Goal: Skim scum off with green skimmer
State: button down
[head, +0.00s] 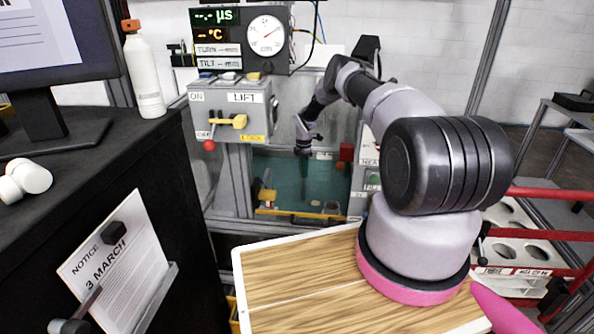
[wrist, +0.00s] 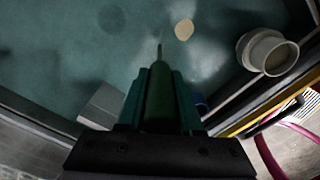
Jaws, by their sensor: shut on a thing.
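My gripper (head: 304,150) reaches down over the teal liquid of the tank (head: 275,168). In the wrist view my gripper (wrist: 160,118) is shut on a green handle (wrist: 158,92), which I take to be the green skimmer. A thin shaft runs forward from the handle; the skimmer's far end is not clear to see. A pale tan oval patch (wrist: 184,29), perhaps scum, lies just right of the shaft's tip. A fainter dark patch (wrist: 110,18) shows to the left in the liquid.
A whitish round cup (wrist: 267,52) sits by the tank's right side in the wrist view. A yellow rail (head: 300,214) runs along the tank's front. A control box with a yellow lift lever (head: 228,122) stands at the left. Red rails (head: 560,235) and a rack stand right.

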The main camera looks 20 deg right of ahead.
jog(key=s+d, duration=0.2)
jog(key=d, duration=0.4)
notch_tip(320, 180, up, 16)
jog(key=shift+s, duration=0.2)
dwell(0.9)
jog(key=shift+a, duration=0.15)
dwell(0.5)
